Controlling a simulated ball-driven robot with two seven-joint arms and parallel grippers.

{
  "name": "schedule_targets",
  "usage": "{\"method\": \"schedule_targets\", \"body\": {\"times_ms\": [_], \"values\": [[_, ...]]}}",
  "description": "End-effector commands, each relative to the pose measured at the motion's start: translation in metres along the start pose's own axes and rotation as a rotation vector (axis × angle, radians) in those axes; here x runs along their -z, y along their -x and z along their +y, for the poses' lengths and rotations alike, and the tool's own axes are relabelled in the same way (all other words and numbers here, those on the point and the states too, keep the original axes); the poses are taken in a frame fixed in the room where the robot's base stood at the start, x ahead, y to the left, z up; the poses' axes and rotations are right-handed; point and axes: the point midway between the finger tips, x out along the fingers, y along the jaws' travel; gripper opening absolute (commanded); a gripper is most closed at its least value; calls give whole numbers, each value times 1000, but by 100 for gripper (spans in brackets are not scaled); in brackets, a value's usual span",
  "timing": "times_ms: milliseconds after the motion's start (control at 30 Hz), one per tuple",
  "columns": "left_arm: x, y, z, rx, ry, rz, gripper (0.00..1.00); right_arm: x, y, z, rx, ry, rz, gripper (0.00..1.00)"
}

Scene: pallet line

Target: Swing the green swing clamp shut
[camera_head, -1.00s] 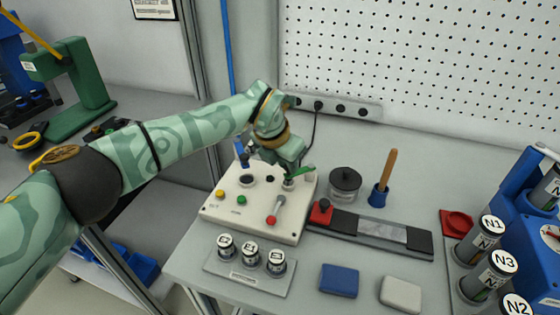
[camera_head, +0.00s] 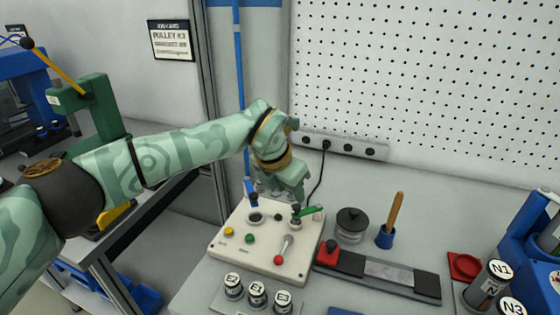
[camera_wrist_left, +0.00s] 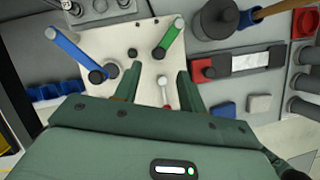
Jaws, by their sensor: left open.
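The green swing clamp (camera_head: 309,212) sits at the back right of a pale control panel (camera_head: 225,243). Its green arm points back and to the right from a dark knob in the head view. In the left wrist view the green arm (camera_wrist_left: 171,36) slants up from its dark pivot. My left gripper (camera_head: 284,193) is over the back of the panel, just behind the clamp. In the left wrist view its open, empty fingers (camera_wrist_left: 157,76) are apart, with the clamp beyond their tips. I see no contact. My right gripper is not in view.
A blue lever (camera_wrist_left: 75,55) stands at the panel's back left. The panel also has a red-tipped lever (camera_head: 285,247) and buttons. To the right are a dark lidded pot (camera_head: 351,226), a wooden-handled tool (camera_head: 393,215) in a blue holder, and a dark rail (camera_head: 420,285) with a red block.

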Motion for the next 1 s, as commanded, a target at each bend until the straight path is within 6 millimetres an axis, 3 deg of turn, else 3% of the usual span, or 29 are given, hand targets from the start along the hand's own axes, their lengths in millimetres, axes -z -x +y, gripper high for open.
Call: {"method": "schedule_targets", "body": {"times_ms": [33, 200, 400, 867, 967, 1000], "values": [[-2, 20, 1, -4, -1, -5, 41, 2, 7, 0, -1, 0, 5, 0], [-2, 62, 0, -3, -1, -3, 41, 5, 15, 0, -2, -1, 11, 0], [-1, 92, 0, 0, 1, -2, 41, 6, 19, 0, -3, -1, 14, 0], [0, 98, -3, 11, -2, -3, 41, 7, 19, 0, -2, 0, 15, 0], [1, 86, -26, 97, -22, -30, 41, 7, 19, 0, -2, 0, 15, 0], [2, 78, -44, 166, -34, -55, 41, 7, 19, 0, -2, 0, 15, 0]]}}
